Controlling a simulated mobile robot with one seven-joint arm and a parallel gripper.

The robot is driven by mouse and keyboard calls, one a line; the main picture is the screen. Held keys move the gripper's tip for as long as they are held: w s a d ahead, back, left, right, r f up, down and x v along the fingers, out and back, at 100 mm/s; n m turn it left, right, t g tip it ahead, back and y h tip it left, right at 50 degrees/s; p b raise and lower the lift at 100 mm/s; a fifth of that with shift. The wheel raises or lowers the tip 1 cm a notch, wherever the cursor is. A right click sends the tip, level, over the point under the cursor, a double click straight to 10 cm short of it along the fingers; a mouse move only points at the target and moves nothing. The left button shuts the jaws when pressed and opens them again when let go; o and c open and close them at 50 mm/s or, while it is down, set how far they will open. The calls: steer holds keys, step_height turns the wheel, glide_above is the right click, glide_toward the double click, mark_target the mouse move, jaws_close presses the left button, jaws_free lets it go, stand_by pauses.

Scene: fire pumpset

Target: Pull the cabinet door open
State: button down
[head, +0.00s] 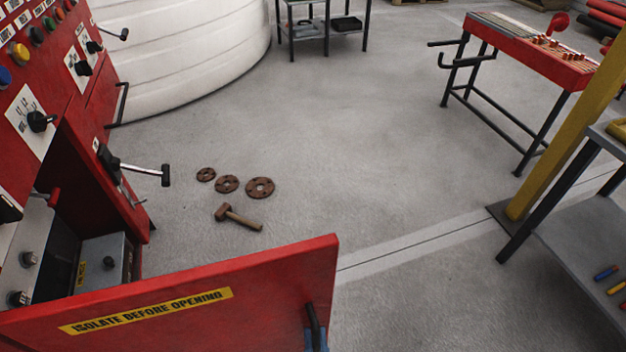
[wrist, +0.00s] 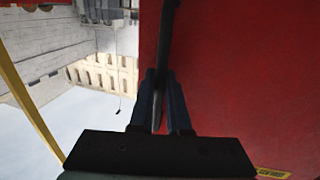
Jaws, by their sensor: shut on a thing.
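The red cabinet door (head: 200,300) stands swung open at the bottom left of the head view, with a yellow "ISOLATE BEFORE OPENING" label (head: 146,311). The cabinet (head: 60,140) is on the left, and its inside shows behind the door. A black bar handle (head: 314,326) is near the door's free edge. In the wrist view my gripper (wrist: 160,100) is shut on the black handle (wrist: 167,50), with a finger on each side. The red door face (wrist: 240,90) fills the right of that view. In the head view only a bit of my gripper (head: 316,340) shows at the bottom edge.
A hammer (head: 238,217) and three rusty flanges (head: 227,184) lie on the floor beyond the door. A yellow post (head: 565,120) and a grey shelf bench (head: 590,245) stand at the right. A red rack (head: 530,50) is farther back. The middle floor is clear.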

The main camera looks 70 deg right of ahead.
stand_by(0.3)
steer(key=c, duration=0.9)
jaws_free()
steer(key=v, duration=1.3)
